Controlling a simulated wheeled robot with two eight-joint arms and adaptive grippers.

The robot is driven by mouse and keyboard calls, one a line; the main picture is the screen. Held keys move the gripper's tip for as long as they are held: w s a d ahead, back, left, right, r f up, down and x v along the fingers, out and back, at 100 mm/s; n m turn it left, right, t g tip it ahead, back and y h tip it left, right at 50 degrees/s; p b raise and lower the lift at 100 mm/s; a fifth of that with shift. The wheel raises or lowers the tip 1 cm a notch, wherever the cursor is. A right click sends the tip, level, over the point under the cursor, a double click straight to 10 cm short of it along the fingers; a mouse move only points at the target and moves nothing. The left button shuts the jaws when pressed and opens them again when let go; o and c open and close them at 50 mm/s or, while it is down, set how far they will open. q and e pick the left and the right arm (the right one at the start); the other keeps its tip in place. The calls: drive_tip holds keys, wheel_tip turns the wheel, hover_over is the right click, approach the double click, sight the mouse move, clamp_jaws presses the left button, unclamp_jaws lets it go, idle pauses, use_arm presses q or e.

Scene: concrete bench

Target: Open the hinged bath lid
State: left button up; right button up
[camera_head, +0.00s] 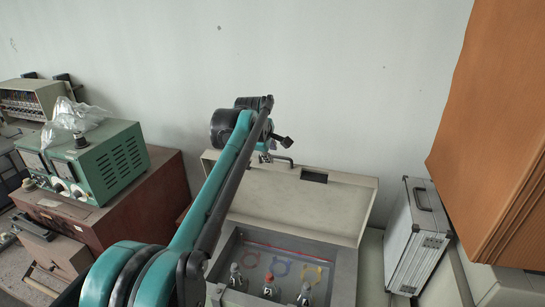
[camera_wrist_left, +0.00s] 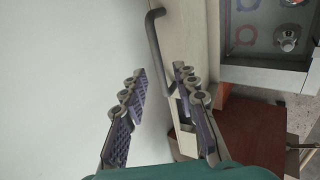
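The bath (camera_head: 345,272) is a grey box on the bench with its inside in view. Its beige hinged lid (camera_head: 300,205) stands raised behind the opening, showing its inner face. A grey bent handle (camera_wrist_left: 154,40) is on the lid's edge in the left wrist view; part of it shows in the head view (camera_head: 276,158). My left gripper (camera_wrist_left: 160,75) is open at this handle, its padded fingers apart; I cannot tell whether a finger touches it. In the head view the gripper (camera_head: 284,142) is small and partly hidden by my arm. My right gripper is not in view.
Several small bottles (camera_head: 268,286) and coloured rings are inside the bath. A silver case (camera_head: 416,240) stands to the right, below an orange-brown panel (camera_head: 500,130). A green instrument (camera_head: 100,160) sits on a red-brown cabinet (camera_head: 130,200) at left. A wall is close behind.

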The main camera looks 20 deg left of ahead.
use_arm(q)
drive_tip(key=v, duration=0.7)
drive_tip(key=shift+s+r, duration=0.25)
drive_tip(key=shift+r, duration=0.05)
drive_tip(key=s+d+f+m+b, duration=0.1)
drive_tip(key=s+f+m+b, duration=0.5)
drive_tip(key=f, duration=1.5)
drive_tip(key=s+d+f+m+b, duration=0.1)
drive_tip(key=s+f+m+b, duration=0.4)
drive_tip(key=s+f+b, duration=1.1)
drive_tip(key=s+d+f+m+b, duration=0.2)
drive_tip(key=s+f+m+b, duration=0.4)
drive_tip(key=f, duration=2.1)
drive_tip(key=s+b, duration=0.5)
drive_tip(key=b, duration=0.5)
drive_tip(key=shift+s+m, duration=0.3)
drive_tip(key=shift+s, duration=0.05)
drive_tip(key=shift+r, duration=0.1)
